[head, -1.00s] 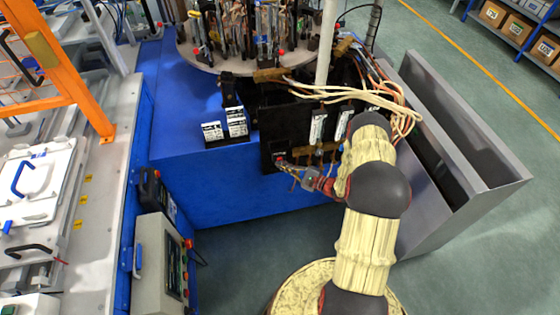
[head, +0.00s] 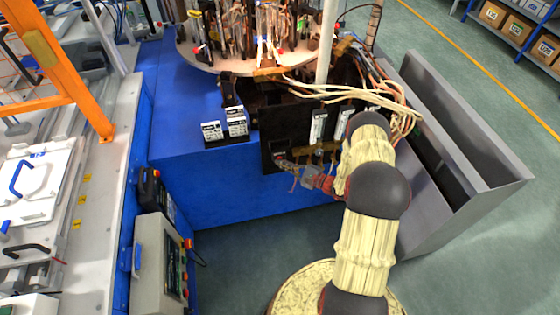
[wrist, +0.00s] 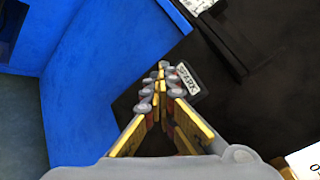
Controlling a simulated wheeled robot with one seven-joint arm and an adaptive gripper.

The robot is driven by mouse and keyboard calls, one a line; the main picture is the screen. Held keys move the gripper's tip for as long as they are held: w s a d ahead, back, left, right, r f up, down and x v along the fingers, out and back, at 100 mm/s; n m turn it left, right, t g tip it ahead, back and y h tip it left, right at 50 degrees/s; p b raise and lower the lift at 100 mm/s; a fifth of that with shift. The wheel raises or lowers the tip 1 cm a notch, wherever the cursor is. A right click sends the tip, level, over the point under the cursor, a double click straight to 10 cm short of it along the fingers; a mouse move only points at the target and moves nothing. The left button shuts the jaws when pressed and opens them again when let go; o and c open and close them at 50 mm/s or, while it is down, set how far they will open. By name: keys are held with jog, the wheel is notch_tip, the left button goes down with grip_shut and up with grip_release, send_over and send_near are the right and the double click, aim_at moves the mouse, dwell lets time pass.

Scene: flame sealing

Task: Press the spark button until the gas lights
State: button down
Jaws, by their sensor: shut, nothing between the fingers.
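A black panel (head: 282,124) stands on the front of the blue machine. Its white SPARK label (wrist: 188,80) shows in the wrist view just right of my fingertips. The spark button itself is hidden behind the fingertips, so I cannot tell whether it is pressed in. My gripper (wrist: 162,72) is shut and empty, with its tips at or very near the panel beside the label. I cannot make out a lit flame.
The blue machine (head: 190,130) carries a round turntable (head: 200,52) crowded with tubes and fittings. Small black-and-white boxes (head: 236,122) stand left of the panel. Pale hoses (head: 350,92) hang above my arm. A grey metal bin (head: 470,195) stands right.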

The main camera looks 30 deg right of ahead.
jog(key=shift+s, duration=0.15)
jog(key=shift+s+a, duration=0.25)
jog(key=shift+s, duration=0.5)
jog(key=shift+s, duration=0.15)
jog(key=s, duration=0.2)
jog(key=s+a+p, duration=0.1)
jog(key=s, duration=0.1)
jog(key=shift+s+a, duration=0.2)
jog(key=shift+s, duration=0.1)
dwell(0.5)
